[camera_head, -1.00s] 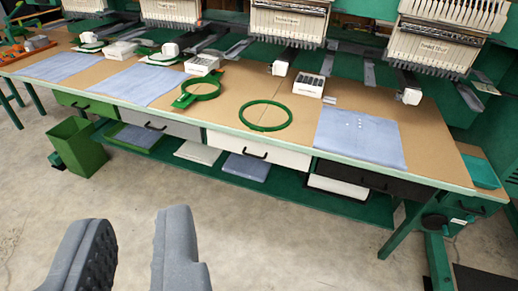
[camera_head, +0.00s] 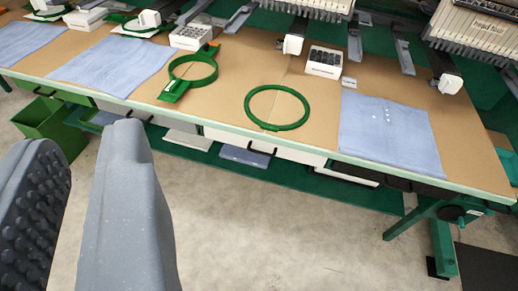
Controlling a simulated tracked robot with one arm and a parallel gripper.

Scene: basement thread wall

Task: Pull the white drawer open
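The white drawer (camera_head: 290,151) sits under the table edge, below the green ring hoop, between a grey drawer and a black one. Only a low strip of its front shows under the table's rim, and it looks closed. Its dark handle (camera_head: 262,148) shows near the middle of that strip. My gripper (camera_head: 85,165) is at the lower left, with its two grey fingers apart and nothing between them. In the picture it lies left of the white drawer, in front of the table, and it does not touch the drawer.
The tan table (camera_head: 235,95) holds green hoops (camera_head: 278,107), blue cloths (camera_head: 385,135) and small white boxes. Embroidery machines stand behind. A green bin (camera_head: 50,125) is at the left, a green lower shelf (camera_head: 320,185) runs below the drawers. The concrete floor in front is clear.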

